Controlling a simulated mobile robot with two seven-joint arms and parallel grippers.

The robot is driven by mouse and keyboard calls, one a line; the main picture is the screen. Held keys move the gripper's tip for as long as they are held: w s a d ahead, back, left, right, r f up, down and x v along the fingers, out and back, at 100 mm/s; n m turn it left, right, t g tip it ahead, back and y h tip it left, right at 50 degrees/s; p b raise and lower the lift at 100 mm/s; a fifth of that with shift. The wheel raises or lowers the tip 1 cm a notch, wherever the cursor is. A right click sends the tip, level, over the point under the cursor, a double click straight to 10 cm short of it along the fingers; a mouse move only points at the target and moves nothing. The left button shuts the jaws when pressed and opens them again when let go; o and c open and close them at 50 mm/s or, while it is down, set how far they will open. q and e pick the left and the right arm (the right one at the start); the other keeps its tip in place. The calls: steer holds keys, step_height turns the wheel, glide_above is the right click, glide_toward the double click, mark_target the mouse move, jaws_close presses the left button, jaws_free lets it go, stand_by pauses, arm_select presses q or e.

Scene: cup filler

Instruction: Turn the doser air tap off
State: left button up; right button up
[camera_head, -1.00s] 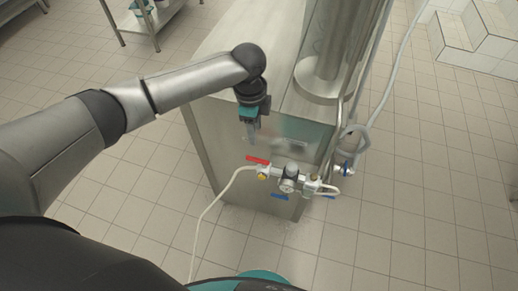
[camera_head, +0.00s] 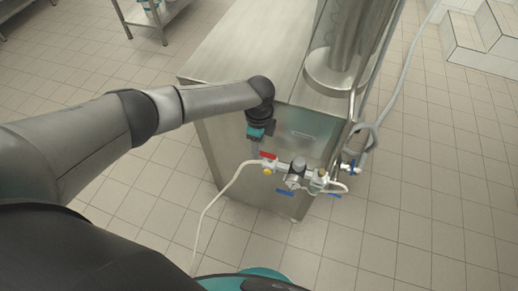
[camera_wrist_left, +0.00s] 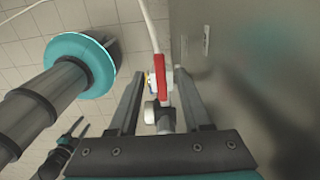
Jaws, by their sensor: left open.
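The air tap's red lever (camera_head: 268,156) sits at the left end of the valve assembly on the steel cabinet's front, with a yellow part (camera_head: 267,171) and a white hose below it. My left gripper (camera_head: 256,153) points down just beside the lever, with its jaws open. In the left wrist view the red lever (camera_wrist_left: 162,72) lies lengthwise between the two open fingers (camera_wrist_left: 160,78), near their tips. I cannot tell whether either finger touches it. A dark pronged shape at the lower left of that view looks like my right gripper (camera_wrist_left: 76,130), too small to read.
The steel cabinet wall (camera_wrist_left: 245,95) stands close on the right of the fingers. A regulator (camera_head: 297,168) and blue levers (camera_head: 285,192) sit right of the red lever. The white hose (camera_head: 219,194) hangs to the left.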

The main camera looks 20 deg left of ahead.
arm_select(q)
steer(key=shift+f, duration=0.75)
steer(key=shift+c, duration=0.3)
jaws_close()
